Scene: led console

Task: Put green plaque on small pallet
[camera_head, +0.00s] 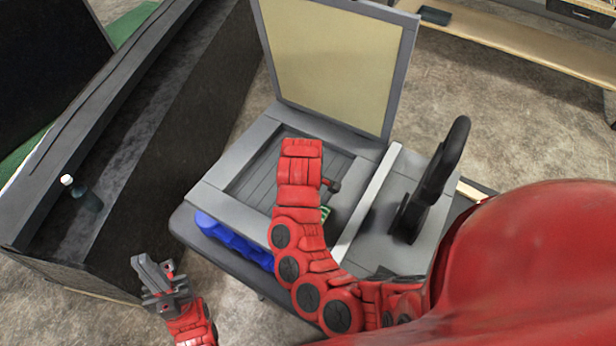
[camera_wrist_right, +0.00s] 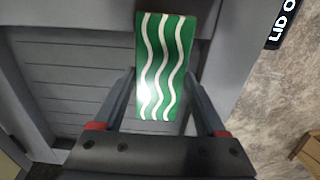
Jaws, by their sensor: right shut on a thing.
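The green plaque (camera_wrist_right: 166,60) with white wavy lines is between the fingers of my right gripper (camera_wrist_right: 162,78), which is shut on it. In the head view only a small green patch (camera_head: 325,212) shows beside my right arm, over the grey console. The right fingers are hidden there by the arm. My left gripper (camera_head: 158,272) is at lower left, apart from the console; its fingers look open and empty. I cannot pick out the small pallet with certainty; a blue ridged object (camera_head: 232,240) shows under the console's front left edge.
The grey console (camera_head: 225,205) has a slatted recess and a raised lid (camera_head: 335,60). A black upright handle (camera_head: 440,175) stands on its right part. A dark bench (camera_head: 150,130) with a bottle (camera_head: 82,193) is at left. A wooden shelf (camera_head: 510,38) is at the back right.

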